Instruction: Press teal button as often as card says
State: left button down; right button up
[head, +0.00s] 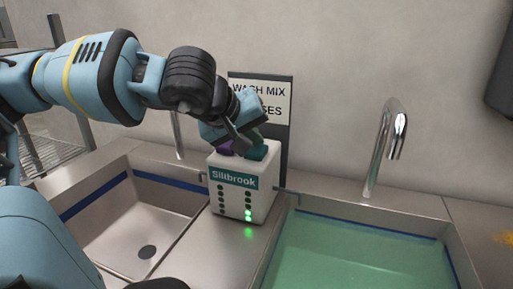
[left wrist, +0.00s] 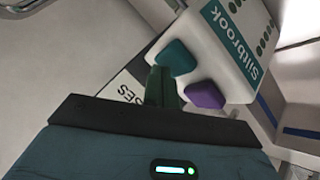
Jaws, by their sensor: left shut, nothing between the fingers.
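A white box labelled Sillbrook (head: 262,205) stands on the ledge between two sinks. On its top are a teal button (head: 257,154) and a purple button (head: 226,148). Both buttons show in the left wrist view, teal (left wrist: 175,57) and purple (left wrist: 206,95). My left gripper (head: 256,139) is shut and empty, its tips at the teal button's edge (left wrist: 164,72); I cannot tell if they touch. A card (head: 270,90) behind the box reads "WASH MIX" and "...SES"; my gripper hides part of it. Green lights glow low in the box's right column. My right gripper is not in view.
The left sink (head: 140,216) is empty, with a drain. The right sink (head: 345,206) holds green water. A chrome tap (head: 393,130) stands behind the right sink, and another tap (head: 177,135) is behind the left one. A wire rack (head: 50,150) is at far left.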

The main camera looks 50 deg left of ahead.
pick_arm(q)
jog(key=shift+f, duration=0.1)
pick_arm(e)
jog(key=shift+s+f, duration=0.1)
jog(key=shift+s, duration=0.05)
pick_arm(q)
jog(key=shift+f, duration=0.15)
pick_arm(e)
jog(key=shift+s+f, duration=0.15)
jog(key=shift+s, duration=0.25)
pick_arm(q)
jog(key=shift+f+b, duration=0.1)
jog(key=shift+b, duration=0.2)
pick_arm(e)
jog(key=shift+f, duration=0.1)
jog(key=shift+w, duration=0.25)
pick_arm(q)
jog(key=shift+r, duration=0.3)
jog(key=shift+r+p, duration=0.5)
jog(key=shift+r, duration=0.15)
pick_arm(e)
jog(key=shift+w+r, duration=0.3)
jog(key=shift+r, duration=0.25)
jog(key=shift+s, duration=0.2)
pick_arm(q)
jog(key=shift+r, duration=0.15)
